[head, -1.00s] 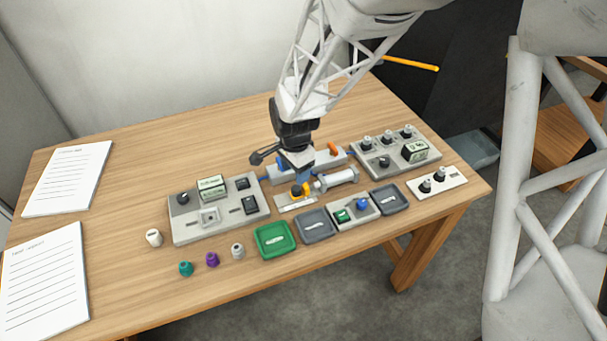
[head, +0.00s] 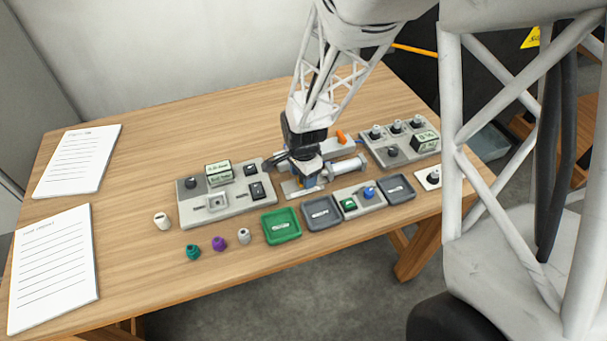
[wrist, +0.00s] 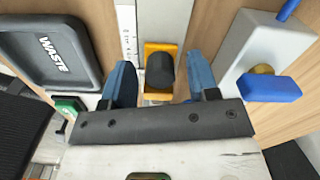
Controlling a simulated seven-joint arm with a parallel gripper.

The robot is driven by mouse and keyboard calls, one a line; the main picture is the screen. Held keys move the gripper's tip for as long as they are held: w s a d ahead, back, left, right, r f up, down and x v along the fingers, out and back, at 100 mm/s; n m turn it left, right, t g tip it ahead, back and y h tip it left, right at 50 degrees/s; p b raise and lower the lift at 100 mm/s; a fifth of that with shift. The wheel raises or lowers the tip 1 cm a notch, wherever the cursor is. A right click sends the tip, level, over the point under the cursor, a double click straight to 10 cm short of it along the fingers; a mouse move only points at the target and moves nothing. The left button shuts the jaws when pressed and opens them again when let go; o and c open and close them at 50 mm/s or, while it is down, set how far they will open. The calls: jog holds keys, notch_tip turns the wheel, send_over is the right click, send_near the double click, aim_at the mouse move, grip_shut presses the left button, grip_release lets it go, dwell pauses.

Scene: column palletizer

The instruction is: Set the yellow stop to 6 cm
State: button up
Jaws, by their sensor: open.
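The yellow stop (wrist: 160,48) with its black knob (wrist: 159,70) sits on a pale track in the wrist view. A white scale strip (wrist: 128,30) runs along the track beside it; its marks are too small to read. My gripper (wrist: 161,80) is open, with one blue finger on each side of the knob and a visible gap to each. In the head view my gripper (head: 306,183) is low over the track plate (head: 291,190) and hides most of the stop.
A waste tray (wrist: 58,48) lies left in the wrist view, and a grey block with a blue handle (wrist: 270,88) lies right. In the head view a panel (head: 227,197) stands left, a green tray (head: 281,225) in front and a knob panel (head: 402,140) at right.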

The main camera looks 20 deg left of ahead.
aim_at(290, 186)
grip_shut()
jog(key=shift+s+a+r, duration=0.1)
jog(key=shift+s+a, duration=0.5)
jog(key=shift+a, duration=0.2)
jog(key=shift+s+a+r, duration=0.1)
jog(key=shift+s+a, duration=0.5)
jog(key=shift+a, duration=0.2)
jog(key=shift+c, duration=0.6)
grip_release()
jog(key=shift+o, duration=0.6)
jog(key=shift+s+d+f, duration=0.1)
jog(key=shift+f, duration=0.05)
